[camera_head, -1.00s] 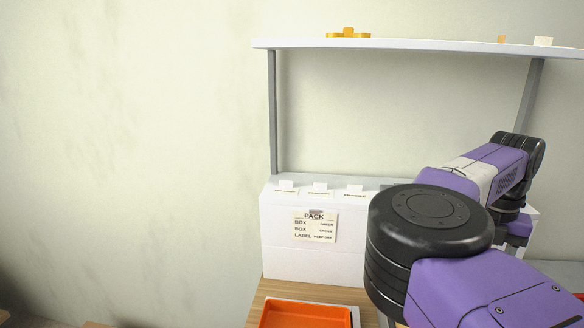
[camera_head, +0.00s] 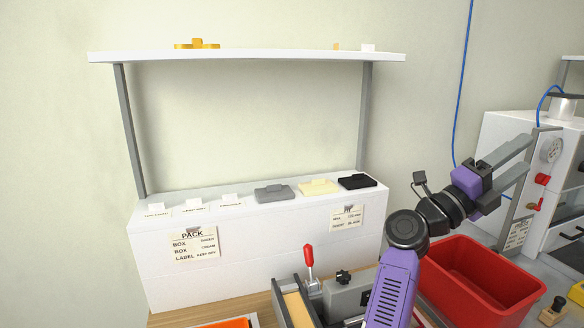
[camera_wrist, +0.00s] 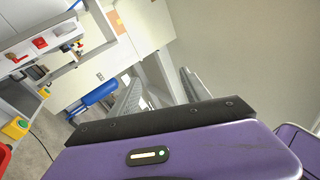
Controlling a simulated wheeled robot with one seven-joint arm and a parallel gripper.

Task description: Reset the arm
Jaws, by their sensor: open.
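My gripper (camera_head: 526,157) is raised at the right of the head view, in front of the white machine. Its two grey fingers are apart and point up and to the right. In the wrist view the fingers (camera_wrist: 161,82) are also spread, with nothing between them. My purple and black arm rises from the bottom of the head view, right of the box former with the red-knobbed lever (camera_head: 309,262).
A red bin (camera_head: 482,284) stands below my gripper. The white machine (camera_head: 510,135) is close behind it. A white ledge (camera_head: 200,267) carries grey, cream and black pieces. A shelf (camera_head: 250,56) spans above it. An orange tray (camera_head: 232,323) shows at the bottom edge.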

